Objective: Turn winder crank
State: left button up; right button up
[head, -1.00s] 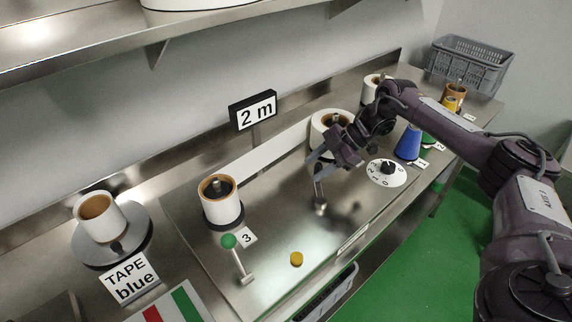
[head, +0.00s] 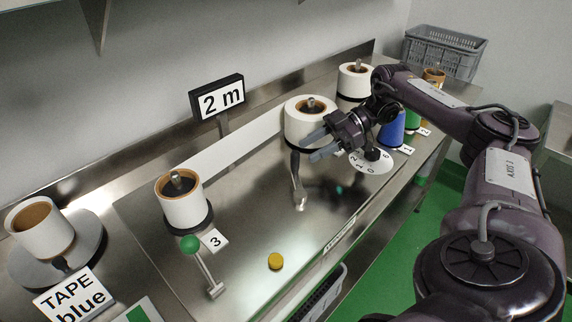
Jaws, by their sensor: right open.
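A crank with a dark grip and a metal arm (head: 297,183) stands on the steel bench in front of a large white tape roll (head: 304,122). My right gripper (head: 313,146) is open and empty, its fingers pointing left. Its fingertips are close to the top of the dark grip, just right of it in the picture; I cannot tell whether they touch. A second lever with a green knob (head: 190,244) stands by the white roll (head: 182,205) marked 3. My left gripper is out of view.
A "2 m" sign (head: 221,98) stands behind. A numbered dial (head: 371,161) lies under my right wrist, with a blue cone (head: 391,130) beyond. A yellow button (head: 276,261) is at the front. A grey crate (head: 445,52) stands at the back right. The panel's middle is clear.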

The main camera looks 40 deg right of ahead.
aim_at(292, 171)
jog(key=shift+b+x, duration=0.8)
jog(key=shift+x, duration=0.3)
jog(key=shift+w+a+f+p, duration=0.1)
jog(key=shift+a+f+p, duration=0.1)
jog(key=shift+a+p, duration=0.15)
jog(key=shift+p+x, duration=0.65)
jog(key=shift+x, duration=0.9)
jog(key=shift+w+a+f, duration=0.2)
jog(key=shift+w+a, duration=0.1)
jog(key=shift+a, duration=0.2)
jog(key=shift+c, duration=0.4)
grip_shut()
